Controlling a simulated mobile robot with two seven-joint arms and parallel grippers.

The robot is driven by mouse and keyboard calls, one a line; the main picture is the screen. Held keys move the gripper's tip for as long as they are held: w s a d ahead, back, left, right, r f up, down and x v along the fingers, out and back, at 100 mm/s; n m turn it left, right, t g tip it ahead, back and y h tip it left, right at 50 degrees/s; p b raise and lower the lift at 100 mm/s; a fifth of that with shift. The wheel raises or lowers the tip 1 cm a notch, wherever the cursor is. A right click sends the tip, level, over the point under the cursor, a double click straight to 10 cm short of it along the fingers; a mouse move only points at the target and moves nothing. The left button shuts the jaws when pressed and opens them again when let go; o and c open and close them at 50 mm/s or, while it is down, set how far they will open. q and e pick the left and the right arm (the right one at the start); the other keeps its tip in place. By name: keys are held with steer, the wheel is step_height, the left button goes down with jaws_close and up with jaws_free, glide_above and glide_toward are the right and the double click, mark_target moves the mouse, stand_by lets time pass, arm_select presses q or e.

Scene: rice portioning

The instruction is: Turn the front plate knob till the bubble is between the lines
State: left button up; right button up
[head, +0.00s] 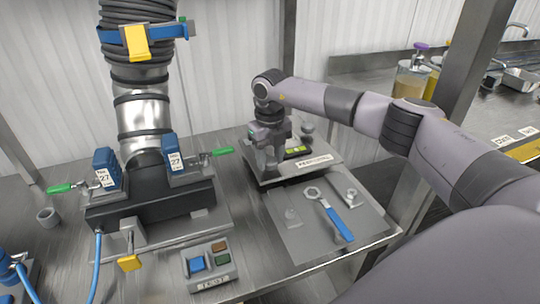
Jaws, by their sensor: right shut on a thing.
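The plate (332,157) is a light grey block on the bench, with a printed label on its front part. A yellow-green level vial (298,150) lies on it, just right of my right gripper; its bubble and lines are too small to read. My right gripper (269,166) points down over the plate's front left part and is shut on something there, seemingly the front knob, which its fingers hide. Another grey knob (307,127) shows at the plate's back right. My left gripper is not in view.
A blue-handled wrench (335,220) lies on a grey mat (300,240) before the plate. Left stands a black manifold (150,206) with a ribbed hose and green-handled clamps. A steel post rises at right.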

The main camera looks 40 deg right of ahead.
mark_target(270, 160)
steer(key=shift+r, duration=0.1)
stand_by(0.3)
steer(key=o, duration=1.1)
steer(key=shift+c, duration=0.2)
step_height(270, 160, up, 7)
steer(key=shift+r+b, duration=0.1)
steer(key=shift+b, duration=0.55)
